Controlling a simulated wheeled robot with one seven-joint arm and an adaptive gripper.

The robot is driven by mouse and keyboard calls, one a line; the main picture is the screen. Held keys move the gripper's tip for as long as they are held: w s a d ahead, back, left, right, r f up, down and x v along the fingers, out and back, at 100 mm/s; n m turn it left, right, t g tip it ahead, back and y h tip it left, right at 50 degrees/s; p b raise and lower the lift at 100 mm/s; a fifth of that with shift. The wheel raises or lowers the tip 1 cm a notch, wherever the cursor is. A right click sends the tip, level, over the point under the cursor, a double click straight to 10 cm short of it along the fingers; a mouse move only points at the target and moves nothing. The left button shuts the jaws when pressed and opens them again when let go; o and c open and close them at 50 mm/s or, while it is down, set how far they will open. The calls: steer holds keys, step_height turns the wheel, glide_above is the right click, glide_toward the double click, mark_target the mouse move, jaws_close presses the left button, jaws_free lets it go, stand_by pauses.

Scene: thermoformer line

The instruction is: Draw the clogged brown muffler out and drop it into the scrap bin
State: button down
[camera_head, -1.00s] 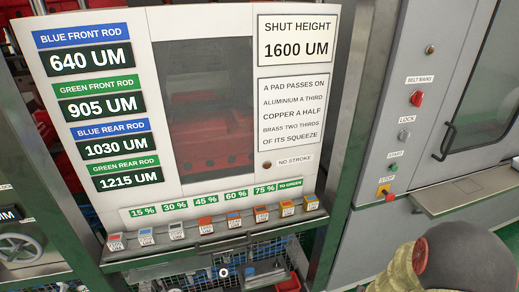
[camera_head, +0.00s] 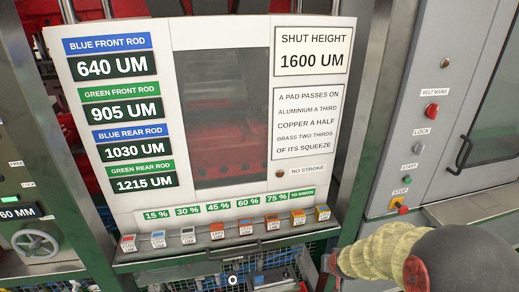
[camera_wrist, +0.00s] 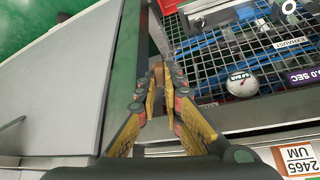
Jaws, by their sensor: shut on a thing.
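My gripper (camera_wrist: 160,92) shows in the wrist view with its yellow and dark fingers closed together. A small brownish thing (camera_wrist: 158,73), which looks like the muffler, is pinched between the fingertips and is mostly hidden by them. The gripper is left of the wire mesh bay, over a green and metal frame edge. An EXHAUST label (camera_wrist: 290,133) is on the mesh bay to the right. I cannot make out the scrap bin in either view. In the head view my arm fills the lower right corner, and the fingertips cannot be made out clearly.
A pressure gauge (camera_wrist: 241,83) stands at the mesh (camera_wrist: 235,45). A grey panel (camera_wrist: 60,85) lies left of the gripper, with green floor beyond. The white rod panel (camera_head: 225,205) has several small blocks on the ledge below. A grey cabinet (camera_head: 425,150) stands at the right.

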steer(key=w+a+r+n, duration=0.1)
steer(key=w+a+r, duration=0.1)
steer(key=a, duration=0.3)
steer(key=shift+a+r+n+y, duration=0.15)
steer(key=shift+r+n+y, duration=0.15)
steer(key=shift+r, duration=0.45)
